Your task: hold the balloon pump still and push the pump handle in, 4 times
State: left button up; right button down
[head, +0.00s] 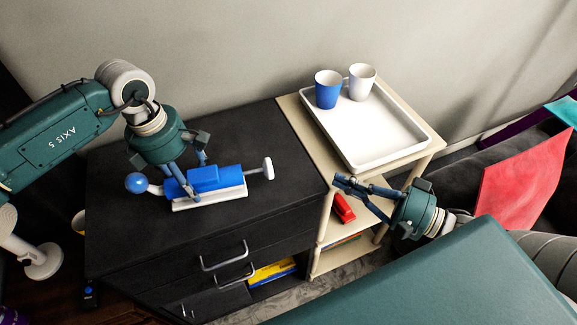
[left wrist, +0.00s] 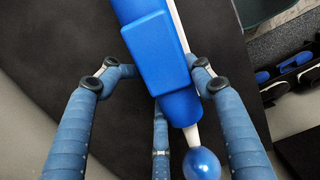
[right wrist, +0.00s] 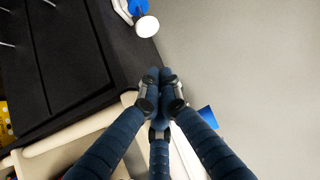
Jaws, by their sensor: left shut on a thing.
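The blue balloon pump (head: 203,178) lies on its white base on the black cabinet top. Its white pump handle (head: 268,168) sticks out to the right, with a stretch of thin rod showing. A small blue balloon (head: 135,183) is on its left nozzle; it also shows in the left wrist view (left wrist: 202,163). My left gripper (head: 188,180) comes from above and is shut on the pump's body near the balloon end. My right gripper (head: 340,182) is to the right of the handle, apart from it, beyond the cabinet's edge. Its fingertips meet, empty, in the right wrist view (right wrist: 160,78).
A beige shelf cart (head: 430,150) stands right of the black cabinet (head: 115,235). On it is a white tray (head: 375,155) with a blue cup (head: 328,90) and a white cup (head: 361,82). A red object (head: 343,208) lies on a lower shelf.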

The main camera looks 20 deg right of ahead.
aim_at(272, 175)
jog(key=x, duration=0.9)
jog(key=shift+w+a+r, duration=0.1)
jog(key=shift+w+a, duration=0.05)
jog(key=shift+w, duration=0.15)
jog(key=a, duration=0.3)
jog(key=shift+w+a, duration=0.15)
jog(key=shift+w, duration=0.2)
jog(key=shift+a, duration=0.5)
jog(key=a, duration=0.5)
jog(key=shift+w, duration=0.4)
